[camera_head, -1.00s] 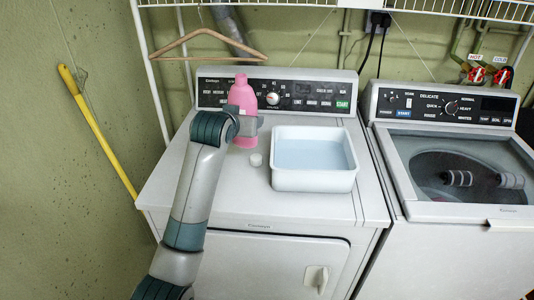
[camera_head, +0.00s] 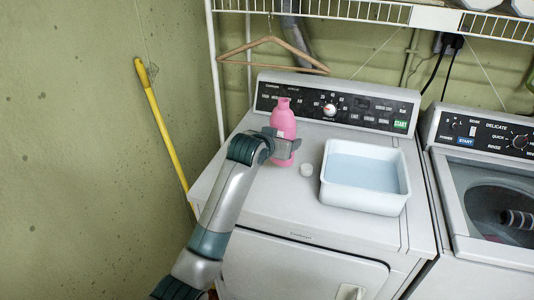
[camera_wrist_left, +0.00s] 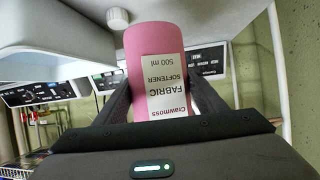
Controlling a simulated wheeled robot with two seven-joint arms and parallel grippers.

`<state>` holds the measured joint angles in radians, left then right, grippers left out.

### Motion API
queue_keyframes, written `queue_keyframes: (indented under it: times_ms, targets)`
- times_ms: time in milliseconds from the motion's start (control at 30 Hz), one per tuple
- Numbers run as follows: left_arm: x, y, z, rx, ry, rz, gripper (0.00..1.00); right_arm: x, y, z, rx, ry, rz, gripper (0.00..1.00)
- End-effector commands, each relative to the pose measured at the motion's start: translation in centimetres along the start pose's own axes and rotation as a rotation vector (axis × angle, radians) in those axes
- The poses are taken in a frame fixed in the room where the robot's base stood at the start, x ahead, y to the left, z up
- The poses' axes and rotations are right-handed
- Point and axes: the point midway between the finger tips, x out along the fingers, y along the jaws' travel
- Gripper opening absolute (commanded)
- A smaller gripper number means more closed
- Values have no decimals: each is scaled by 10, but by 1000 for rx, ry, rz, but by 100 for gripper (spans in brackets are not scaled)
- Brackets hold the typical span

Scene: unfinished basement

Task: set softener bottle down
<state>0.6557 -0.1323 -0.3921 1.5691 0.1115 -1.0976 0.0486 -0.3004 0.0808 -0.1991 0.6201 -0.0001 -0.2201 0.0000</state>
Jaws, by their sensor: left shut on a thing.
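The pink softener bottle (camera_head: 283,124) is upright over the left part of the white dryer top (camera_head: 262,200). My left gripper (camera_head: 284,146) is shut around its lower half. In the left wrist view the bottle (camera_wrist_left: 152,45) appears upside down, its label between the fingers (camera_wrist_left: 158,100). Its base is close to the dryer top; I cannot tell whether it touches. A small white cap (camera_head: 306,170) lies on the dryer to the right of the bottle. It also shows in the left wrist view (camera_wrist_left: 117,18). My right gripper is not in view.
A white tub (camera_head: 366,202) of pale blue liquid stands right of the cap. The dryer's control panel (camera_head: 350,108) rises behind the bottle. A wooden hanger (camera_head: 272,42) hangs from the wire shelf (camera_head: 370,12). The dryer top in front of the bottle is clear.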

Motion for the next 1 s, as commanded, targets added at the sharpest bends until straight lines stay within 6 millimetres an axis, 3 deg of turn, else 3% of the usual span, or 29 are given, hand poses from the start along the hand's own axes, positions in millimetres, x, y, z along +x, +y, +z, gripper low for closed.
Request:
queue_keyframes:
  times_ms: [100,300,767,1000]
  targets:
    - [-1,-24,12,-1,0,-2,29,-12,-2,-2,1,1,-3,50]
    - [0,-47,29,1,1,-1,29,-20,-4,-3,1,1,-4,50]
    - [2,-52,35,-1,3,1,29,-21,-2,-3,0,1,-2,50]
    - [10,-52,55,-1,-1,0,29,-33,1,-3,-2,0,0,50]
